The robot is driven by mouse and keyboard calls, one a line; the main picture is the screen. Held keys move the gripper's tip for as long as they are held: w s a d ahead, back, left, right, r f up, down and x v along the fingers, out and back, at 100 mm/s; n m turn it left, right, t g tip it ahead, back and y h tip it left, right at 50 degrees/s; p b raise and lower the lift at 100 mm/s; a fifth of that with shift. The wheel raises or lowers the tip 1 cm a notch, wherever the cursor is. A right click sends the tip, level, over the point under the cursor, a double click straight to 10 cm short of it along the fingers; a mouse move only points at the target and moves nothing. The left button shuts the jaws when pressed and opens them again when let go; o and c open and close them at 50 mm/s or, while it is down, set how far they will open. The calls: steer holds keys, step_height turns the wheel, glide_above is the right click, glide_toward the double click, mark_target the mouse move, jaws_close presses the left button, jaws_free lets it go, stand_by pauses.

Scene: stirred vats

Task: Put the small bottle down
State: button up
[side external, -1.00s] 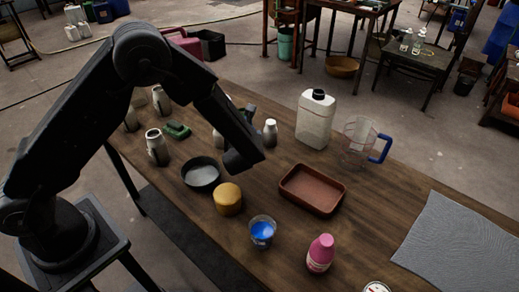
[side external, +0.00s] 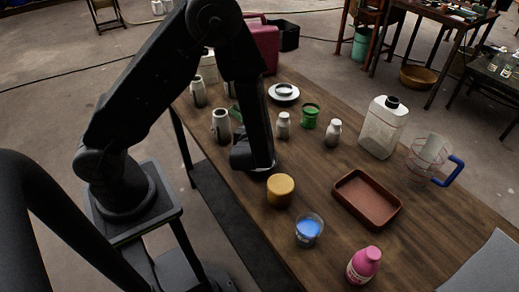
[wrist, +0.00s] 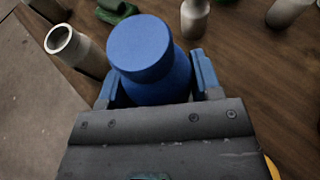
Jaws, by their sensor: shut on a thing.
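The small bottle (wrist: 150,60) is blue with a wide round blue cap. In the wrist view it is between the two blue fingers of my gripper (wrist: 154,84), which is shut on it. Its lower part is hidden by the gripper housing. In the side view my gripper (side external: 250,160) is low over the left part of the table, left of a yellow round container (side external: 280,190). The arm hides the bottle there, so I cannot tell whether its base touches anything.
A brown tray (side external: 367,198), blue-filled cup (side external: 309,230), pink bottle (side external: 364,265), large jug (side external: 383,127) and clear pitcher (side external: 428,155) are further right. Bare wood lies between them.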

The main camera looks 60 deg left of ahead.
steer(key=shift+w+f, duration=0.1)
steer(key=shift+f, duration=2.7)
steer(key=shift+f, duration=0.1)
steer(key=o, duration=1.1)
